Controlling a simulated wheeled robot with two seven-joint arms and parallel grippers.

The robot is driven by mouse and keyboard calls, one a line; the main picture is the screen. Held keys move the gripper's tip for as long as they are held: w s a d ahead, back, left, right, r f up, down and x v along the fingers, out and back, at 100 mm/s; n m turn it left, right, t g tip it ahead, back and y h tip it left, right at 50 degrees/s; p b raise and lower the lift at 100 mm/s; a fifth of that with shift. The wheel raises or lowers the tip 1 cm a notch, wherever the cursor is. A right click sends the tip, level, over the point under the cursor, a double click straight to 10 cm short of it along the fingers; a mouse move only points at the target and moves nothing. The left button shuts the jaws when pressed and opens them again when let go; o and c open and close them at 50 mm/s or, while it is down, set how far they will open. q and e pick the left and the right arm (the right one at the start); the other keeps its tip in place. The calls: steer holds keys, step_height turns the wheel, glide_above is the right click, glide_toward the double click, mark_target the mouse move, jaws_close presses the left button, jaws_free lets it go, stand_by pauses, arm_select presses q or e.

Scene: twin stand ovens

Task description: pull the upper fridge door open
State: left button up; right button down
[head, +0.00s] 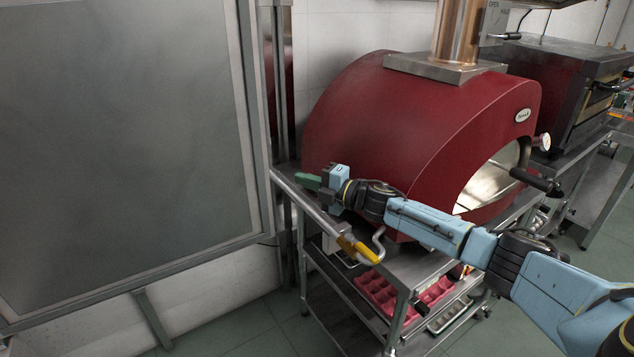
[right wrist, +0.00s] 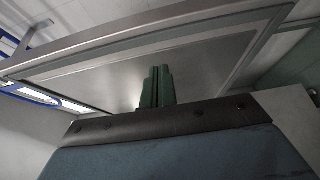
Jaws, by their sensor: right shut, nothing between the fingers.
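A large grey panel in a metal frame (head: 120,130) fills the left of the head view. It may be the upper fridge door, but I cannot tell for sure; no handle shows on it. My right gripper (head: 308,181) is shut and empty, its green fingers pointing left toward the panel's right edge, in front of the red oven. In the right wrist view the shut green fingers (right wrist: 157,88) show against a framed metal panel (right wrist: 205,62); whether they touch it I cannot tell. My left gripper is out of view.
A red domed oven (head: 400,125) stands on a steel stand (head: 398,257) close to my right arm. A yellow-handled fitting (head: 366,252) juts at the stand's front edge. Red trays (head: 376,292) lie on a lower shelf. A second oven (head: 560,85) stands at the back right.

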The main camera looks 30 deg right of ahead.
steer(key=shift+s+d, duration=0.85)
steer(key=shift+s, duration=0.05)
